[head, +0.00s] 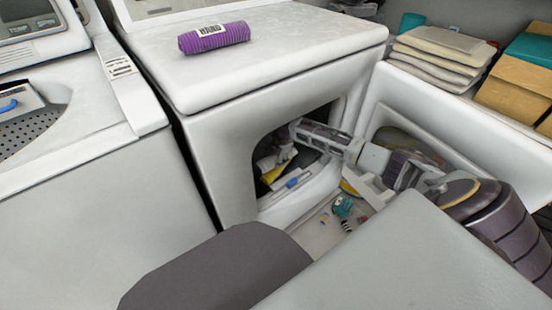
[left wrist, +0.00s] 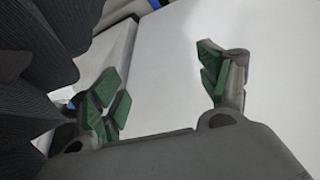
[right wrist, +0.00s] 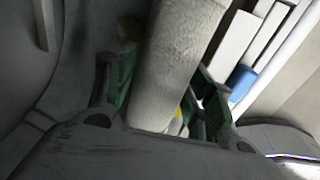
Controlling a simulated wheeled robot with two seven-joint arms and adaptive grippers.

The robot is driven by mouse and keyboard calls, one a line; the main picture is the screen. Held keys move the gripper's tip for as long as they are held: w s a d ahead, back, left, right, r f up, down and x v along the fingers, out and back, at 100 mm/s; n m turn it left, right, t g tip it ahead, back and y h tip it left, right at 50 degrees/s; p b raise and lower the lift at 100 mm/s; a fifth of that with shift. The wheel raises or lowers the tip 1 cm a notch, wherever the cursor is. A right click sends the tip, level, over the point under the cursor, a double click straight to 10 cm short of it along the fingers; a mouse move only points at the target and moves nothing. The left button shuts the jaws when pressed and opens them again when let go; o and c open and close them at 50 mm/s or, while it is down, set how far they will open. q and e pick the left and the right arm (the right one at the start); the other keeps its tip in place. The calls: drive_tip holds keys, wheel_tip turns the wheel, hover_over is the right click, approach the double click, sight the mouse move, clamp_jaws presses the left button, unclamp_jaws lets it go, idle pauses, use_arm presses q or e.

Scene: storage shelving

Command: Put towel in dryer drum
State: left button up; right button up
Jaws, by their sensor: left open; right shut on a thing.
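The dryer (head: 222,148) is the white machine in the middle of the head view, and its dark drum opening faces me. My right arm reaches into this opening from the right. My right gripper (right wrist: 160,82) is shut on a pale, rough, rolled towel (right wrist: 178,55), which stands out between its green-padded fingers in the right wrist view. The towel is hard to make out in the head view. A purple roll labelled HAND (head: 213,38) lies on the dryer top. My left gripper (left wrist: 165,75) is open and empty above a plain white surface.
A white panel with a rounded recess (head: 440,120) stands right of the opening. Folded towels (head: 440,50) and a cardboard box (head: 510,85) are beyond it. Small items (head: 343,208) lie below the opening. A washer (head: 75,170) stands left. Blue and white items (right wrist: 241,78) are near the right gripper.

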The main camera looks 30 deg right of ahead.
drive_tip(key=shift+f, duration=0.25)
use_arm(q)
drive_tip(key=shift+w+d+r, duration=0.1)
drive_tip(key=shift+w+r, duration=0.25)
drive_tip(key=shift+w, duration=0.05)
drive_tip(key=shift+s, duration=0.15)
use_arm(e)
drive_tip(key=shift+f, duration=0.3)
drive_tip(key=o, duration=1.1)
use_arm(q)
drive_tip(key=shift+s+f, duration=0.3)
drive_tip(key=shift+s, duration=0.1)
use_arm(e)
drive_tip(key=shift+o, duration=0.2)
use_arm(q)
drive_tip(key=shift+w+r, duration=0.1)
drive_tip(key=shift+w, duration=0.05)
